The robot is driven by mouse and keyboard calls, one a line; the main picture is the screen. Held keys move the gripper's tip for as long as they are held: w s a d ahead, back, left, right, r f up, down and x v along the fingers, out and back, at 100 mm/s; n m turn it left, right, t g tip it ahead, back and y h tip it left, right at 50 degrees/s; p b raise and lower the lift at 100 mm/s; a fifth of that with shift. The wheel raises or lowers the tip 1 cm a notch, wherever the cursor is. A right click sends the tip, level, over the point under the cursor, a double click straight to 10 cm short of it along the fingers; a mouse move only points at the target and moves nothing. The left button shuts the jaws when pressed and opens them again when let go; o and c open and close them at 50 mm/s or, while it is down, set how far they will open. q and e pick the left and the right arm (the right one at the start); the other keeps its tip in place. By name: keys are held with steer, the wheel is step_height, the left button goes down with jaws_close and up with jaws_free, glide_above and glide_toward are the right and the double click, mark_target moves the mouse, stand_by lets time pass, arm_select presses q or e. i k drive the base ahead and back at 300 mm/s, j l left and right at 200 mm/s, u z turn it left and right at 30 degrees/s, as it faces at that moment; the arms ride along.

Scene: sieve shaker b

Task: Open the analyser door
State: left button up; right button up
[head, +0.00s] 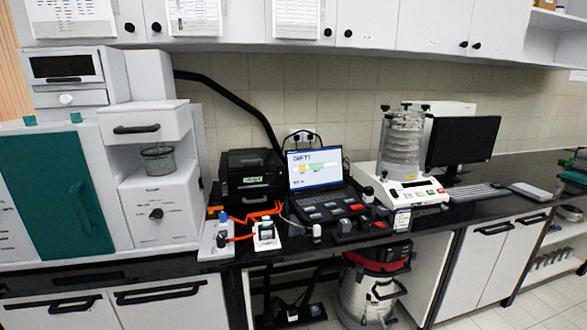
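A large white machine that looks like the analyser (115,150) stands on the counter at the left. The left edge of the machine is cut off by the frame. Neither of my grippers is in view, and nothing touches the door.
Beside the machine are a white stand (214,238) with small bottles and orange tubing, a black printer-like box (251,180), and a laptop (316,168). A sieve shaker (402,150) and monitor (463,140) stand farther right. A red-topped vacuum (370,290) sits under the counter.

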mark_target(46, 177)
steer(key=u, duration=1.25)
